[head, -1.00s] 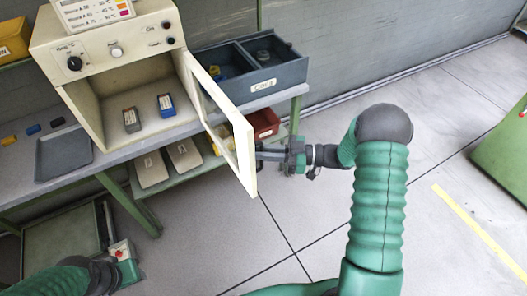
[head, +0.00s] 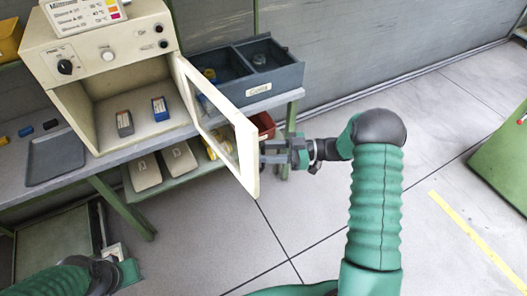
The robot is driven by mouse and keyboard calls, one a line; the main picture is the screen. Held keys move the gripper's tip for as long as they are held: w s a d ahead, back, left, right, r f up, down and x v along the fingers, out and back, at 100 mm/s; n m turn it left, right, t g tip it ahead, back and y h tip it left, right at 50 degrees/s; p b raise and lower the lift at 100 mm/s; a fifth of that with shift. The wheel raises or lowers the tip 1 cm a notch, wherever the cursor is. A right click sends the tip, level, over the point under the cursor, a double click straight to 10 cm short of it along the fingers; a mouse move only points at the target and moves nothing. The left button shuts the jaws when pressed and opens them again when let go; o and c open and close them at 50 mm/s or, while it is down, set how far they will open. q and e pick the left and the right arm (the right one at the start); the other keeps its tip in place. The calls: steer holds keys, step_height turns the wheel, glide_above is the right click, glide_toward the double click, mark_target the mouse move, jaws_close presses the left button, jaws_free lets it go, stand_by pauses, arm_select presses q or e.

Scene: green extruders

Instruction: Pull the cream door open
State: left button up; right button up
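The cream door (head: 245,160) is a framed door with a window, hinged at the right side of a cream oven-like cabinet (head: 95,60). It stands swung wide open toward me, and the cabinet's inside shows. My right gripper (head: 268,152) is at the door's outer face near its free edge; the door hides the fingertips, so I cannot tell whether it grips a handle. My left gripper (head: 110,255) is low at the lower left, below the table, away from the door. Its fingers are not clear.
Two small boxes, one grey (head: 124,123) and one blue (head: 160,108), sit inside the cabinet. A dark tray (head: 55,158) lies on the table at left. A grey divided bin (head: 275,75) stands behind the door. A red bin (head: 263,124) is on the shelf below.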

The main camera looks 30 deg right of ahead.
steer(key=shift+s+d, duration=0.1)
steer(key=shift+d, duration=0.05)
steer(key=b+v, duration=0.1)
steer(key=v, duration=1.5)
steer(key=shift+d+b, duration=0.35)
steer(key=shift+b, duration=0.05)
steer(key=shift+s+f, duration=0.1)
